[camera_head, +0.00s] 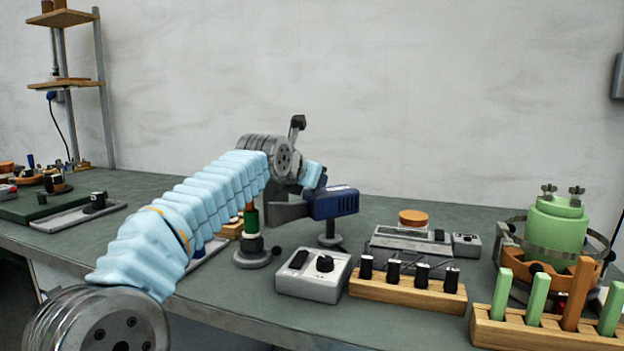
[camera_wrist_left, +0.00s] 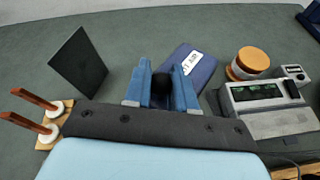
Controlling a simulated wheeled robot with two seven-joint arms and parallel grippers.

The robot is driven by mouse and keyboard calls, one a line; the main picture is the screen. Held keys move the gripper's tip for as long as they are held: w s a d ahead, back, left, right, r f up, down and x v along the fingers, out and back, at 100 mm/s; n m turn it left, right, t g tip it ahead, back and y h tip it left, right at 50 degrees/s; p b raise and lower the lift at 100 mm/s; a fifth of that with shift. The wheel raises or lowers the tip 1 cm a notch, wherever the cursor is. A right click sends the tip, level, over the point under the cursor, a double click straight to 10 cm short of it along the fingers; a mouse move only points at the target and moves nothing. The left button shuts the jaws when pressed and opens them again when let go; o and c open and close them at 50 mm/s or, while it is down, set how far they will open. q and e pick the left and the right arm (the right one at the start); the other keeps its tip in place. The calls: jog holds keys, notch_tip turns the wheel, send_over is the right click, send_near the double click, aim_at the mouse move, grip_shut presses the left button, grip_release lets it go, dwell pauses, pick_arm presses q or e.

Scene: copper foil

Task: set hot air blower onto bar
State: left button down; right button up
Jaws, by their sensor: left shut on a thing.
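The hot air blower (camera_head: 334,201) is a dark blue tool with a white label at the middle of the bench. In the left wrist view its blue body (camera_wrist_left: 201,66) shows a label with "T AIR" readable. My left gripper (camera_wrist_left: 161,92) has its two blue fingers shut around a black round part of the blower. In the head view the gripper (camera_head: 314,178) reaches it from the upper left. A black post with a round base (camera_head: 329,241) shows below the blower; whether they touch is unclear. I cannot tell which thing is the bar. My right gripper is not in view.
A dark upright plate (camera_wrist_left: 78,63) stands left of the blower. A grey control box (camera_head: 313,275), a wooden block with black pegs (camera_head: 408,291) and a grey unit (camera_head: 408,245) are in front and to the right. A green pot (camera_head: 555,226) stands far right.

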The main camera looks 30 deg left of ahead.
pick_arm(q)
jog(key=shift+r, duration=0.1)
jog(key=c, duration=1)
grip_release()
jog(key=b+v, duration=0.5)
jog(key=v, duration=0.9)
jog(key=shift+b, duration=0.4)
